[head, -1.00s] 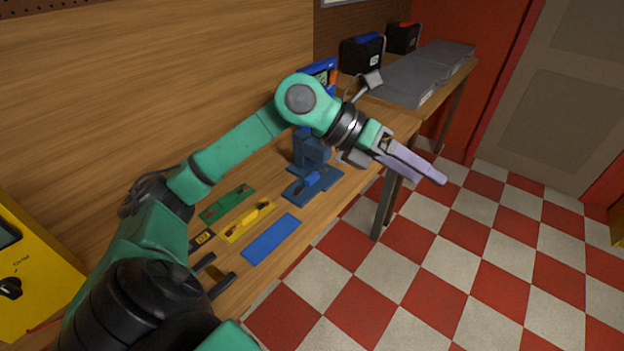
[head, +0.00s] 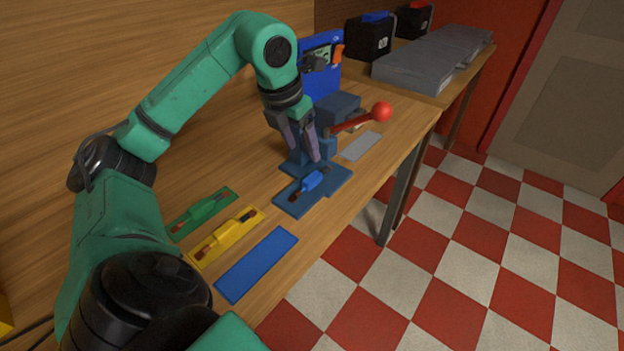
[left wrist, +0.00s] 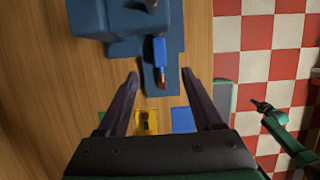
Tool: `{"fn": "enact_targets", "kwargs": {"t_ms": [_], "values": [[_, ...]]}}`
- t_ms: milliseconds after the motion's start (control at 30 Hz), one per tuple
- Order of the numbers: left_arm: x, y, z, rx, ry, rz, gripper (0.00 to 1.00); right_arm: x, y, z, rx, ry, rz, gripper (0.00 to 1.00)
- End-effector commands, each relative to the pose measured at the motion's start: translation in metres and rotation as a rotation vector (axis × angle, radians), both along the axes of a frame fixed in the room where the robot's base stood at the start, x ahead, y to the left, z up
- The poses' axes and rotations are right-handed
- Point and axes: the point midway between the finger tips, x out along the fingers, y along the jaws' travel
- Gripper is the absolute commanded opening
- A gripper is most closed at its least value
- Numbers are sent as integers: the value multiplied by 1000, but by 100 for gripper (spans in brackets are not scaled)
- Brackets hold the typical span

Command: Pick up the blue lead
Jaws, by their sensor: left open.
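The blue lead (head: 314,180), a blue body with a dark reddish end, lies on the dark blue base plate of a fixture (head: 330,182). In the left wrist view the lead (left wrist: 160,52) shows between and beyond my fingers, its reddish end towards me. My left gripper (head: 304,156) is open and empty, pointing down just above and behind the lead; its fingertips (left wrist: 161,79) are spread to either side of the lead's line. A green arm with a dark end (left wrist: 262,105), seemingly my right, shows small over the floor in the left wrist view; its jaws are unclear.
A red ball-ended lever (head: 381,112) sticks out from the fixture, beside a grey plate (head: 361,146). A green lead (head: 205,211), a yellow lead (head: 229,236) and an empty blue plate (head: 257,263) lie nearer. A blue meter (head: 322,75) stands behind. The bench front edge is close.

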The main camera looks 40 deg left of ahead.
Motion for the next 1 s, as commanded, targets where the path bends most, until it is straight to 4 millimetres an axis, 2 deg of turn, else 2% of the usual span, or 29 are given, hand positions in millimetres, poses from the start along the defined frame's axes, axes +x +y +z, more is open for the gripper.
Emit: {"fn": "enact_targets", "kwargs": {"t_ms": [33,100,267,500,600,767,800,933,1000], "values": [[3,0,-17,0,7,0,68,-4,-3,-5,-5,7,-1,0],[8,0,-32,0,4,0,68,-5,-5,-7,-7,9,-2,0],[16,0,-51,-2,1,-2,68,2,-4,-6,-6,-2,-1,0],[27,-1,-91,-3,2,-3,68,8,3,1,4,-12,-2,0],[29,0,-98,-1,0,-3,68,7,6,1,9,-12,-2,0],[29,0,-98,0,-1,-2,68,7,9,0,13,-12,0,0],[29,0,-98,0,-1,-2,52,7,9,0,13,-12,0,0],[29,0,-98,0,-1,-2,2,7,8,0,12,-12,0,0],[29,0,-98,0,-1,-2,0,7,7,0,11,-11,1,0]]}}
